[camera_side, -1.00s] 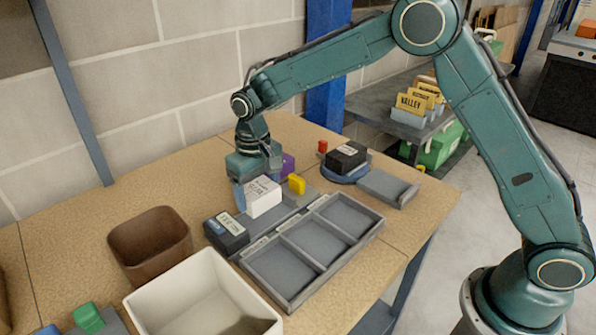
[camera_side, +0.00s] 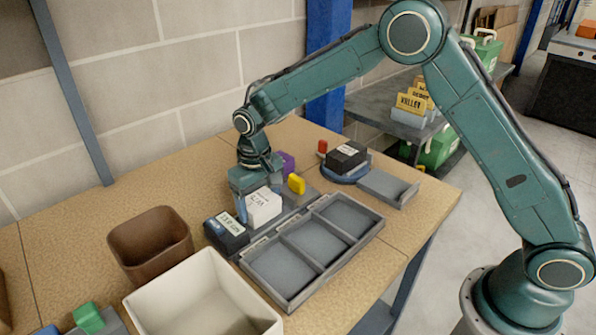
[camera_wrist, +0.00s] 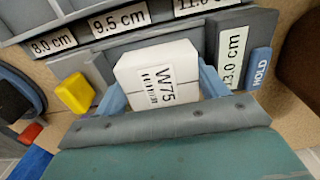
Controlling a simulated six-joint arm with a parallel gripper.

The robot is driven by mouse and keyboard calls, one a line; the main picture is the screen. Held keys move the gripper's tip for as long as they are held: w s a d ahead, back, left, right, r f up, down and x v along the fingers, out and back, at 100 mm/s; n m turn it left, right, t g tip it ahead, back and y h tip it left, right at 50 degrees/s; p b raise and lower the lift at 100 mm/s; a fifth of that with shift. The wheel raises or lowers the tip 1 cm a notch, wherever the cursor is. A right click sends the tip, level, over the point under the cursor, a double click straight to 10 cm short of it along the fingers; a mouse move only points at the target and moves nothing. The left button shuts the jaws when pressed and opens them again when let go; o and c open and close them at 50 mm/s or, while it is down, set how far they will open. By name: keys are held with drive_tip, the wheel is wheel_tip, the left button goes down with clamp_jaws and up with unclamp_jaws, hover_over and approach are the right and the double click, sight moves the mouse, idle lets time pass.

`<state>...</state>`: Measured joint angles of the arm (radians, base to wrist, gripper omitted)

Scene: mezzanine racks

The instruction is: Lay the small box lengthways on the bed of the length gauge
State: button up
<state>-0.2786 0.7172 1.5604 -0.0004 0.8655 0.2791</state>
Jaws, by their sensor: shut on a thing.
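The small box is white, with a printed W75 label. It shows in the side view (camera_side: 264,206) and in the wrist view (camera_wrist: 160,72). My gripper (camera_side: 257,204) is shut on it, with a blue finger on either side in the wrist view. The length gauge looks to be the grey bed (camera_side: 298,205) behind the tray; its edge also shows in the wrist view (camera_wrist: 97,68). The box is low over this bed, label facing the wrist camera. I cannot tell whether its underside touches the bed, as the gripper hides part of it.
A grey tray (camera_side: 282,304) has three empty compartments, labelled by length. A brown bin (camera_side: 150,240) and a white bin (camera_side: 160,303) stand left.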

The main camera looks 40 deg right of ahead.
drive_tip(key=shift+f, duration=0.4)
idle(0.8)
drive_tip(key=o, duration=1.1)
drive_tip(key=shift+r, duration=0.15)
wheel_tip(320, 180, up, 14)
drive_tip(key=shift+f, duration=0.25)
drive_tip(key=shift+d+r, duration=0.1)
